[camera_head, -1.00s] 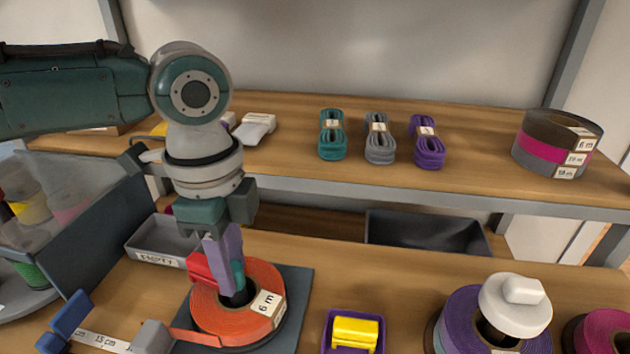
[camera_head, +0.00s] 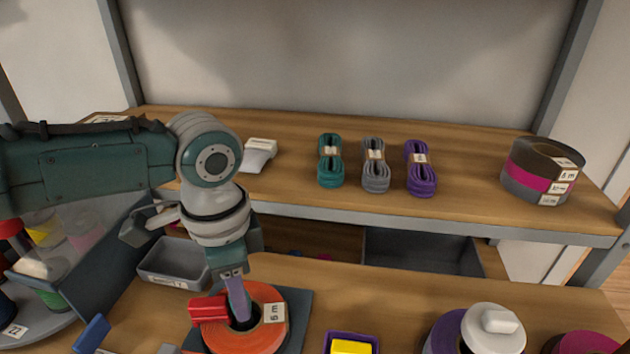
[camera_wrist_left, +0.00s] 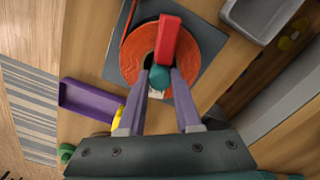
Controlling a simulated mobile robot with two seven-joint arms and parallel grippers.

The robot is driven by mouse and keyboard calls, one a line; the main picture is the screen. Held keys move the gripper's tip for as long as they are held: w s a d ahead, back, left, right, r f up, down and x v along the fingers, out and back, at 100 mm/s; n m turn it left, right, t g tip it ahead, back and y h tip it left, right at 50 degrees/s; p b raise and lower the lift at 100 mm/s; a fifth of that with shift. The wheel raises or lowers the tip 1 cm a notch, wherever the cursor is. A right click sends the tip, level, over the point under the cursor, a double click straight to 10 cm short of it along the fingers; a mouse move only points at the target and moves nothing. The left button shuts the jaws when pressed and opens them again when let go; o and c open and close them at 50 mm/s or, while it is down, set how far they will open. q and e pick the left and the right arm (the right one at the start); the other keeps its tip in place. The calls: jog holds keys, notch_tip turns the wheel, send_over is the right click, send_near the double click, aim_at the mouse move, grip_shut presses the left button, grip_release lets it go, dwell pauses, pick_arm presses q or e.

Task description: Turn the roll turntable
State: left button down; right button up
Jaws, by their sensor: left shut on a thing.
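The roll turntable looks to be the round grey tray (camera_head: 62,322) at the left edge of the head view. Several rolls stand on it, and the picture edge cuts it off. My left gripper (camera_head: 240,312) is away from it, to its right, pointing down into the core of an orange roll (camera_head: 262,338). In the left wrist view its fingers (camera_wrist_left: 163,77) are shut on a teal piece (camera_wrist_left: 159,80) at that core. A red block (camera_head: 207,309) lies across the roll, also seen in the wrist view (camera_wrist_left: 168,38). My right gripper is not visible.
A dark panel (camera_head: 115,262) stands between the tray and the work surface. A grey bin (camera_head: 172,272) is behind the roll. A yellow block in a purple tray (camera_head: 351,345) and a white-topped purple roll (camera_head: 445,335) are to the right. Cord bundles lie on the shelf above.

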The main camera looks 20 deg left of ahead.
pick_arm(q)
jog(key=shift+d+r+n+p, duration=0.15)
jog(key=shift+n+p, duration=1.1)
jog(key=shift+n, duration=0.75)
jog(key=shift+n+p, duration=0.9)
jog(key=shift+n, duration=1)
jog(key=shift+n+p, duration=0.8)
jog(key=shift+n, duration=1.6)
jog(key=shift+n+p, duration=0.3)
jog(key=shift+n, duration=1.2)
jog(key=shift+n, duration=0.6)
jog(key=c, duration=0.6)
grip_release()
